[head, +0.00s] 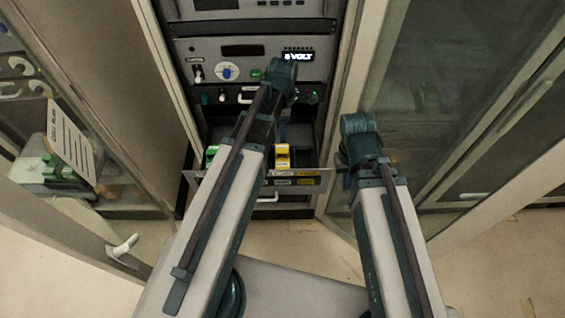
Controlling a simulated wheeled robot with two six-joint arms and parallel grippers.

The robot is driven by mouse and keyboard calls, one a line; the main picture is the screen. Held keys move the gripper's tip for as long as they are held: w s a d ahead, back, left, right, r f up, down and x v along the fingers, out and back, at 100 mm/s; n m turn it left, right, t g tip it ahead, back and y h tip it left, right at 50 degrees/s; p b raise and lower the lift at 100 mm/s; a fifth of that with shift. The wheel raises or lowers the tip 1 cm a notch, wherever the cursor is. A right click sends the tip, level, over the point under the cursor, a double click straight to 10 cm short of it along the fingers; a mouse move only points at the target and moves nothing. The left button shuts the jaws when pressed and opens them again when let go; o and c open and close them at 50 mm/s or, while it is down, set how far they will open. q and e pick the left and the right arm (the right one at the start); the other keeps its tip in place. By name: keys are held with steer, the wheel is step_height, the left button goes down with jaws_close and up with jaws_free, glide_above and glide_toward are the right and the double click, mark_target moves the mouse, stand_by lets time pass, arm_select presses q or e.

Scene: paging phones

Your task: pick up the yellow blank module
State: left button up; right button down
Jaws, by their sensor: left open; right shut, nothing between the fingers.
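The yellow blank module (282,157) is a small yellow block in the open drawer at the bottom of the rack. A green module (210,155) sits at the left of the same drawer, partly behind my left arm. My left arm reaches up over the drawer and bends down from its top joint. My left gripper (283,134) is above and behind the yellow module, open, with its fingertips hard to make out. I cannot tell whether it touches the module. My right arm is bent at the right of the drawer, and its gripper is hidden behind the arm.
The rack panel (228,48) with knobs and a lit display (299,57) rises behind the drawer (312,181). A glass cabinet door (450,80) stands at right. A sign (70,140) and green items are behind glass at left. Floor is bare on both sides.

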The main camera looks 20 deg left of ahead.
mark_target(282, 150)
arm_select(q)
step_height(282, 150, down, 7)
steer(key=b, duration=0.6)
steer(key=shift+f, duration=0.15)
step_height(282, 150, down, 5)
steer(key=b, duration=0.5)
steer(key=shift+w+a+f+b, duration=0.15)
steer(key=shift+b, duration=0.25)
jaws_close()
stand_by(0.6)
